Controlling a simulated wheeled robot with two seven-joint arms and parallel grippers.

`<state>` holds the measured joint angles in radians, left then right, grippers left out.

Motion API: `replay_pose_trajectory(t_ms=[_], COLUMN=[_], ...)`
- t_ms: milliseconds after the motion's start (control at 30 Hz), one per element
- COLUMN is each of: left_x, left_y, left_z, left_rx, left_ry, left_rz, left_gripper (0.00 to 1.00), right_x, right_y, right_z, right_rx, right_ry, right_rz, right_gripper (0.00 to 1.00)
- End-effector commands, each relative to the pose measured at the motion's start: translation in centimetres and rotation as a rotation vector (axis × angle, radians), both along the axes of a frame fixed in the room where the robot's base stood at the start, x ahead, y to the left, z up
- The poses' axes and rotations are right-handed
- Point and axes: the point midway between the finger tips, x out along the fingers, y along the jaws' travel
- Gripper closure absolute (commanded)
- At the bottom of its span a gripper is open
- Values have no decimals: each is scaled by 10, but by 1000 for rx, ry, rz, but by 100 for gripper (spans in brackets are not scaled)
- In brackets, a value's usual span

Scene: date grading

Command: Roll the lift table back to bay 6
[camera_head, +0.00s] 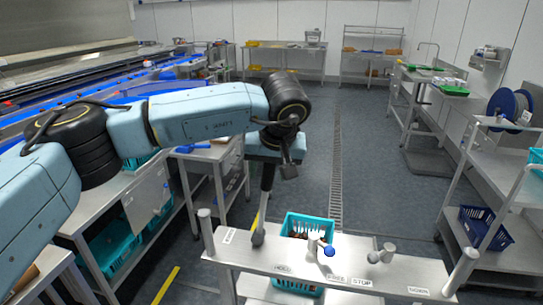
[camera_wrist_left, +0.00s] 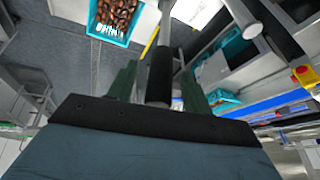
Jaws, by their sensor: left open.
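The lift table's metal top bar (camera_head: 310,268) runs across the bottom of the head view, with an upright post at each end. It carries small labels, among them FREE, STOP and DOWN, a blue-knobbed lever (camera_head: 329,251) and a grey knob (camera_head: 383,255). My left gripper (camera_head: 260,225) points down at the bar, left of the lever. In the left wrist view the left gripper's fingers (camera_wrist_left: 158,90) are apart, with a dark round bar (camera_wrist_left: 159,75) showing between them. I cannot tell whether they touch it. The right gripper is not in view.
A teal crate (camera_head: 309,218) of dates stands behind the bar. A metal table (camera_head: 130,200) and a blue-edged conveyor are on the left. A shelf cart (camera_head: 500,170) with a navy crate (camera_head: 485,228) is on the right. The grey floor (camera_head: 375,170) with its drain strip is clear in the middle.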

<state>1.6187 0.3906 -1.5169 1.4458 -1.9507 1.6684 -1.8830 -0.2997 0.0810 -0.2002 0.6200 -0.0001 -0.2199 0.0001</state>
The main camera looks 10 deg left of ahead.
Motion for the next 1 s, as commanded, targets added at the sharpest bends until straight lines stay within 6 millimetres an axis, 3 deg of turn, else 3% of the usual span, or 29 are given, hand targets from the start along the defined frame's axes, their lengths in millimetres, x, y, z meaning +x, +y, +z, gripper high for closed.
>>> replay_pose_trajectory(t_ms=[400,800,1000], left_x=[3,3,3], left_y=[2,2,2], left_z=[-8,-7,-7], left_rx=[0,0,0], left_ry=[0,0,0], left_rz=[0,0,0], left_gripper=[50,100,100], right_x=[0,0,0], right_y=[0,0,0], right_z=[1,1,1], right_rx=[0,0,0], right_ry=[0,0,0], right_rz=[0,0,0], right_gripper=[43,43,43])
